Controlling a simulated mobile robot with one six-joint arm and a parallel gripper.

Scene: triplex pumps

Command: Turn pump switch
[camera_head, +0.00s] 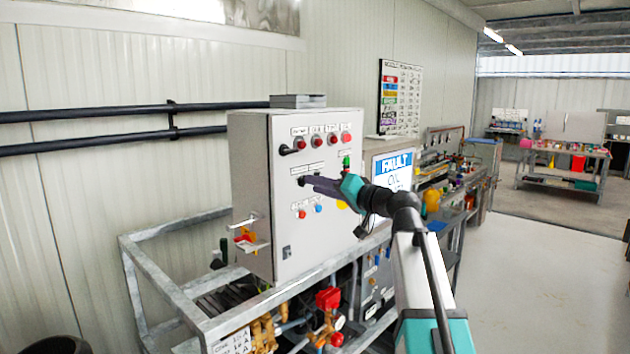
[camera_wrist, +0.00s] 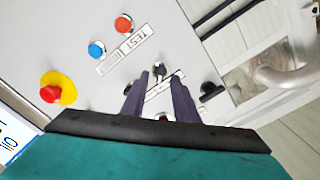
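The grey control cabinet (camera_head: 255,200) has a front panel with several knobs, buttons and lamps. My gripper (camera_head: 304,181) reaches to this panel from the right, its tip close to a small black knob at mid-height. In the wrist view the two dark fingers (camera_wrist: 160,78) stand apart, with the black switch knob (camera_wrist: 158,70) in line with the gap between their tips. I cannot tell if they touch it. Another black switch knob (camera_wrist: 211,92) sits to the right, outside the fingers; it also shows in the head view (camera_head: 287,149). The labels near the knobs are too small to read.
A red button on a yellow plate (camera_wrist: 53,92), a blue button (camera_wrist: 96,49) and a red button (camera_wrist: 123,22) are near the fingers. A fault screen (camera_head: 393,170) stands right of the cabinet. A metal frame (camera_head: 160,262) surrounds pipes below. The floor (camera_head: 540,280) at right is clear.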

